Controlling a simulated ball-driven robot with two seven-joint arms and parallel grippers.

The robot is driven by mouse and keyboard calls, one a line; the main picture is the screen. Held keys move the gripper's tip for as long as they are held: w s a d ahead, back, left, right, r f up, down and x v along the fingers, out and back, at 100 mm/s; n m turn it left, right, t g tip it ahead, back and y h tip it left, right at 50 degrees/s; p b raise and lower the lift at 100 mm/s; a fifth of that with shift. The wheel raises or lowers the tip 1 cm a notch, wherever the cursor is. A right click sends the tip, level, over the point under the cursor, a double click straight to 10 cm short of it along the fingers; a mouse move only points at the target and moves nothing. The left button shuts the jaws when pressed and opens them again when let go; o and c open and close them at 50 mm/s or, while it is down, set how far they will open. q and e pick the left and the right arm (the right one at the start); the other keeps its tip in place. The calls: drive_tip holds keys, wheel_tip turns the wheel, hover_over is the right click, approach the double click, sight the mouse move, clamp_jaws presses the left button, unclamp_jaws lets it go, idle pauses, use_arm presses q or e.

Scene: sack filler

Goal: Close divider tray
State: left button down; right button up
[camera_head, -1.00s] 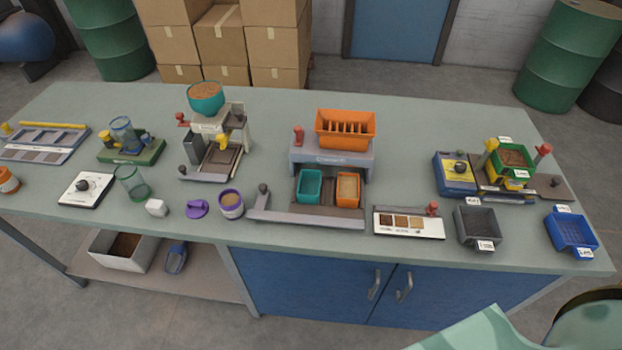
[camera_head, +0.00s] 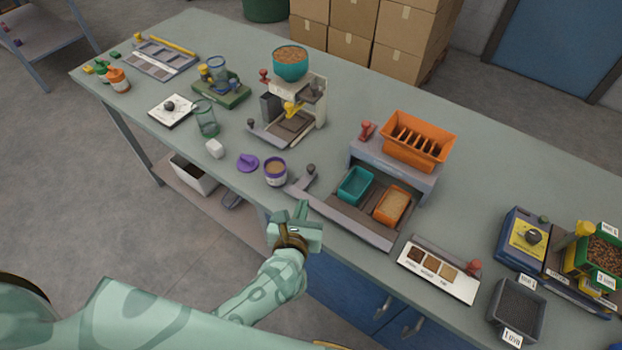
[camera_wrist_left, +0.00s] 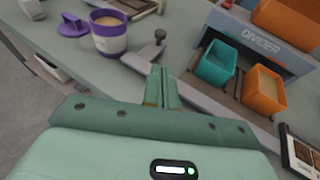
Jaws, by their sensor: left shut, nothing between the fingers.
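The divider (camera_head: 395,170) is a grey machine with an orange slotted hopper (camera_head: 417,140) on top and a red knob at its left. Its tray (camera_head: 366,222) is out in front, holding a teal bin (camera_head: 355,185) and an orange bin (camera_head: 391,205) with grainy material. A bar with a dark knob (camera_head: 310,169) sticks out at the tray's left; this knob (camera_wrist_left: 160,35) also shows in the left wrist view. My left gripper (camera_head: 300,210) is shut and empty by the bench's front edge, near the bar; its fingers (camera_wrist_left: 163,80) point toward it. Contact cannot be told. My right gripper is out of view.
A purple tub (camera_head: 275,172) and purple lid (camera_head: 248,163) stand left of the bar. A sample card (camera_head: 438,270) lies right of the tray, with a dark grey bin (camera_head: 515,307) beyond. Blue cabinet doors (camera_head: 350,295) are below the bench edge.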

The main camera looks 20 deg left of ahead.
sight(310, 172)
use_arm(q)
drive_tip(key=x, duration=0.9)
drive_tip(key=shift+w+a+r+b, duration=0.1)
drive_tip(key=shift+w+r+b, duration=0.05)
drive_tip(key=shift+r+b, duration=0.25)
drive_tip(key=shift+w+a, duration=0.1)
drive_tip(key=shift+w, duration=0.2)
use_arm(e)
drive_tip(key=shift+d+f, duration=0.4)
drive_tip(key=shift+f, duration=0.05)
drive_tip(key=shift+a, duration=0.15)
